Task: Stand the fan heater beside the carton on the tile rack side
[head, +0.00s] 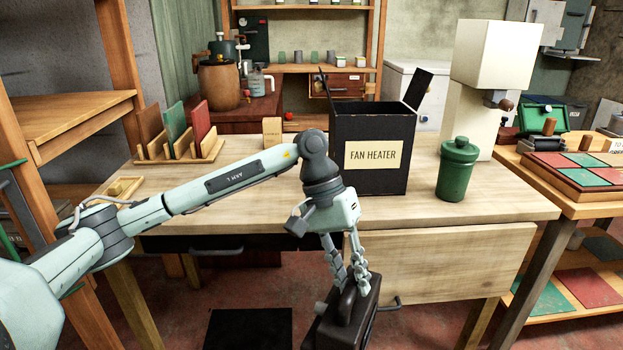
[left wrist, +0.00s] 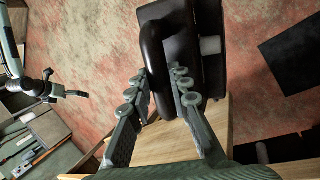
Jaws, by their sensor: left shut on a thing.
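The fan heater (head: 345,318) is a dark brown box-shaped body with a top handle. My left gripper (head: 352,280) is shut on its handle and holds it in front of the bench, below the top's front edge. The heater's lower part is cut off in the head view; its dark body (left wrist: 208,50) also shows in the left wrist view. The black carton (head: 345,182), labelled FAN HEATER, stands open-flapped on the bench. The tile rack (head: 205,154), holding brown, green and red tiles, is left of it. What looks like my right gripper (left wrist: 68,93) shows small in the wrist view.
The bench top (head: 250,205) is bare between rack and carton, with a small wooden card block (head: 272,132) towards the back. A green lidded canister (head: 457,170) stands right of the carton. A small wooden tray (head: 124,188) lies at the left.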

